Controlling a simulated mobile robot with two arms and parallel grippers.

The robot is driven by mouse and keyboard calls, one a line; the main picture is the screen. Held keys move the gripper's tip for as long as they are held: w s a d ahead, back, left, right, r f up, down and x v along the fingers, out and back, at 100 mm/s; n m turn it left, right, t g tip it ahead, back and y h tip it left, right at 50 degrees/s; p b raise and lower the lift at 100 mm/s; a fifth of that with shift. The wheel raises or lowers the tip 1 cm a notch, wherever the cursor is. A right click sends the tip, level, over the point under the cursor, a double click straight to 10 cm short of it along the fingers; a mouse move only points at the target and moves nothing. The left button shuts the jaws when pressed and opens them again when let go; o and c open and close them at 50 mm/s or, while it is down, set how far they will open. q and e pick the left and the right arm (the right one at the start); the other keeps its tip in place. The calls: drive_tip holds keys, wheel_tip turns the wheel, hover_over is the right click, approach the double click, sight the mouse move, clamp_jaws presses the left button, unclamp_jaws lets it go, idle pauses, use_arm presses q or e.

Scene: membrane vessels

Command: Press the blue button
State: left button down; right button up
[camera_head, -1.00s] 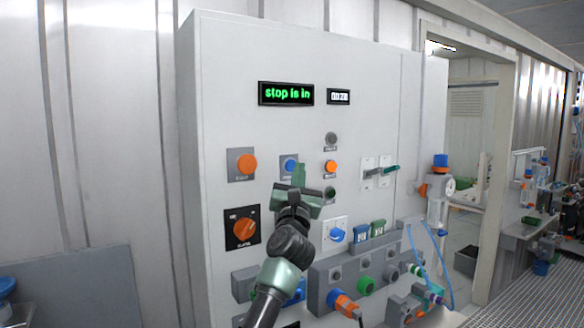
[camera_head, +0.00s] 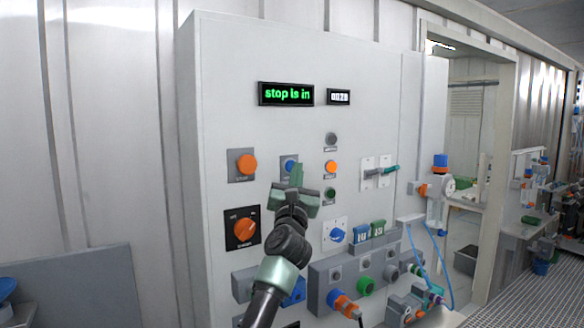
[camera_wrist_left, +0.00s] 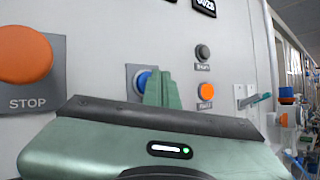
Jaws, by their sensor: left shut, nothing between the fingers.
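The blue button (camera_head: 289,165) sits on a small grey plate on the white cabinet, between two orange buttons. It also shows in the left wrist view (camera_wrist_left: 141,82), partly covered by my finger. My left gripper (camera_head: 297,172) is shut and empty, its green fingers pointing at the panel just right of the button's middle. In the left wrist view the fingertips (camera_wrist_left: 161,80) overlap the button's right side. I cannot tell whether they touch it. My right gripper is not in view.
An orange STOP button (camera_head: 246,165) is to the left, with an orange rotary switch (camera_head: 243,229) below it. A smaller orange button (camera_head: 330,167) is to the right. A green display (camera_head: 286,93) above reads "stop is in". Valves and hoses crowd the lower right.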

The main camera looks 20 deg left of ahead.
use_arm(q)
drive_tip(key=shift+w+a, duration=0.25)
drive_tip(key=shift+a, duration=0.1)
idle(0.7)
drive_tip(key=shift+d, duration=0.1)
drive_tip(key=shift+s+d+p, duration=0.5)
drive_tip(key=shift+d+p, duration=0.05)
drive_tip(key=shift+p, duration=0.05)
drive_tip(key=shift+d, duration=0.1)
drive_tip(key=s+d+p, duration=0.1)
drive_tip(key=d, duration=0.1)
drive_tip(key=s+d+p, duration=0.1)
drive_tip(key=s, duration=0.1)
drive_tip(key=shift+d, duration=0.4)
drive_tip(key=shift+f, duration=0.1)
idle(0.7)
